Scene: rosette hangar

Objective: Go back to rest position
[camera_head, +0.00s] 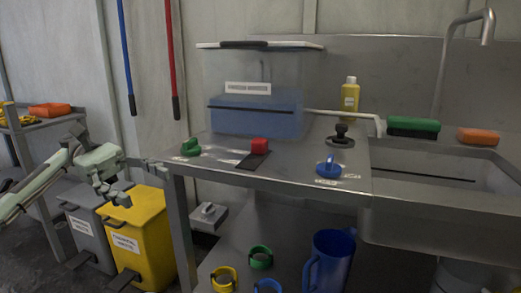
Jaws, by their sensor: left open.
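My left arm comes in from the left edge, and my left gripper (135,180) is open and empty. It appears above and in front of the yellow waste bin (151,232) and just left of the steel bench's near left corner. I cannot tell the exact gap to the bench. My right gripper is not in view.
The steel bench (285,178) holds a clear tank of blue liquid (255,120), green (190,147), red (260,146) and blue (328,168) handled items and a yellow bottle (350,96). A grey bin (88,235) stands beside the yellow one. A sink (430,165) is at right. A blue jug (331,262) is below.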

